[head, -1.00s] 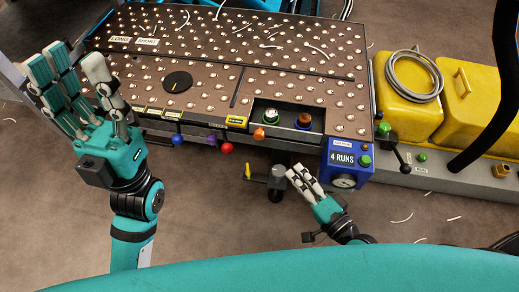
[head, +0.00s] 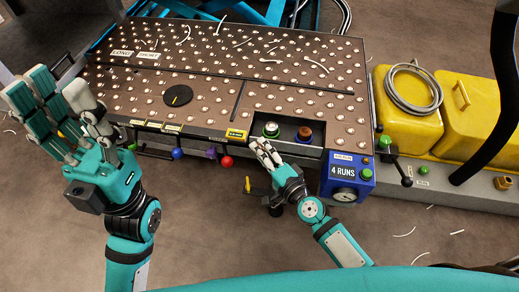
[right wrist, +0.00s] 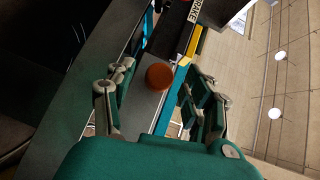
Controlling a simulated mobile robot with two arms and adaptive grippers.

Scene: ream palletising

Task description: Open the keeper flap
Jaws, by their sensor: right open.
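An orange round knob (right wrist: 159,76) shows in the right wrist view between the spread fingers of my right gripper (right wrist: 160,100), with a gap to the fingers. In the head view my right gripper (head: 265,152) is at the console's front edge, below the recess, and hides this knob. The right gripper is open and empty. I cannot tell for sure which part is the keeper flap; the front of the recess is partly covered by the hand. My left gripper (head: 62,105) is open and empty, beside the console's left end.
Blue (head: 177,153) and red (head: 226,161) knobs stick out in front. A blue "4 RUNS" box (head: 347,178) stands right of the hand. Yellow bins (head: 405,115) lie further right.

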